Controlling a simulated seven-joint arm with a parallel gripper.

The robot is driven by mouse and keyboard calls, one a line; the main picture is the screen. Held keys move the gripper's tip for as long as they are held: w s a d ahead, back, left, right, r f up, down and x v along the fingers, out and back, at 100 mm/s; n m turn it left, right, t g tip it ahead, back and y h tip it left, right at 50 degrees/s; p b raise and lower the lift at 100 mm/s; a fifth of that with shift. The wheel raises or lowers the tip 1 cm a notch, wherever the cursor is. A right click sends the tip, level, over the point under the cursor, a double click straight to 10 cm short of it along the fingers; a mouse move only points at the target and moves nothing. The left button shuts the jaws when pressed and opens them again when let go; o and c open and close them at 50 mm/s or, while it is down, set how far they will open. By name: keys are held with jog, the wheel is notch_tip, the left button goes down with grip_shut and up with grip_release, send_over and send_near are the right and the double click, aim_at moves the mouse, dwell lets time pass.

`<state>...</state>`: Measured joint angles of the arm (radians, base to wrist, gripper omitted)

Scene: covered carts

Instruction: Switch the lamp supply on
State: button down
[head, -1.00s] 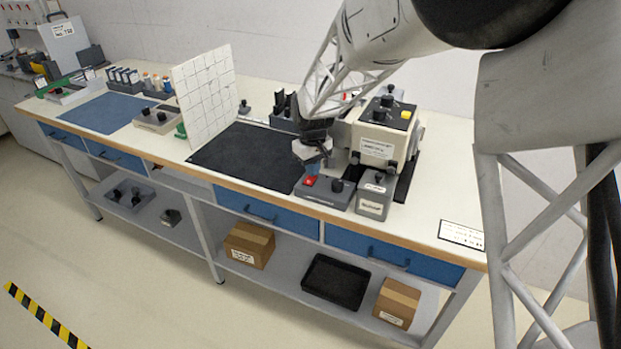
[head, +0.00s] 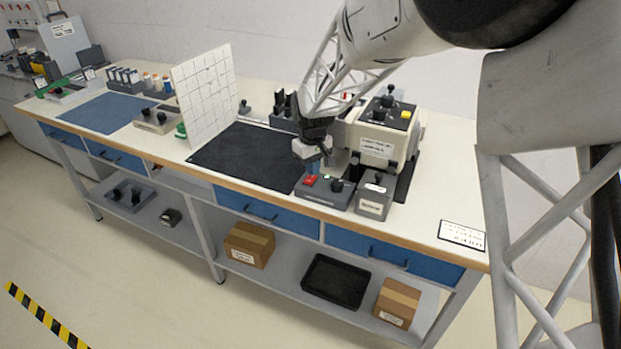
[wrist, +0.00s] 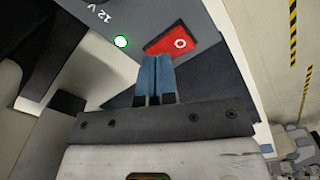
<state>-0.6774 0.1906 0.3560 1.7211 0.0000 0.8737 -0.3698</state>
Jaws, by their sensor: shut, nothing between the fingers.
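The lamp supply is a grey box (head: 322,192) at the front of the bench, with a red rocker switch (head: 310,180), a black knob (head: 337,185) and a small green light (head: 326,177). In the head view, my gripper (head: 314,169) points down over the box. I cannot tell whether the tips touch the switch.
A smaller grey box (head: 374,198) stands close on the right, and a cream device (head: 380,140) with knobs stands behind. A black mat (head: 245,155) lies to the left, with a white tiled panel (head: 205,95) upright beyond it. The bench's front right is mostly clear.

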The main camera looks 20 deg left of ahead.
jog(key=shift+r, duration=3)
jog(key=shift+d+r, duration=0.15)
jog(key=shift+d, duration=0.05)
jog(key=s+d+r+m+t, duration=0.1)
jog(key=s+d+r+m, duration=0.15)
jog(key=d+r, duration=0.5)
jog(key=s+d+r+m, duration=0.1)
jog(key=s+d+r, duration=0.25)
jog(key=d, duration=0.75)
jog(key=s+d+r+m+t, duration=0.1)
jog(key=s+d+r+m, duration=0.1)
jog(key=d+r, duration=0.55)
jog(key=s+d+m+t, duration=0.4)
jog(key=s+d+m, duration=0.3)
jog(key=s+d, duration=1.75)
notch_tip(320, 180, down, 9)
jog(key=g, duration=0.3)
jog(key=shift+w+a, duration=0.15)
jog(key=shift+a, duration=0.3)
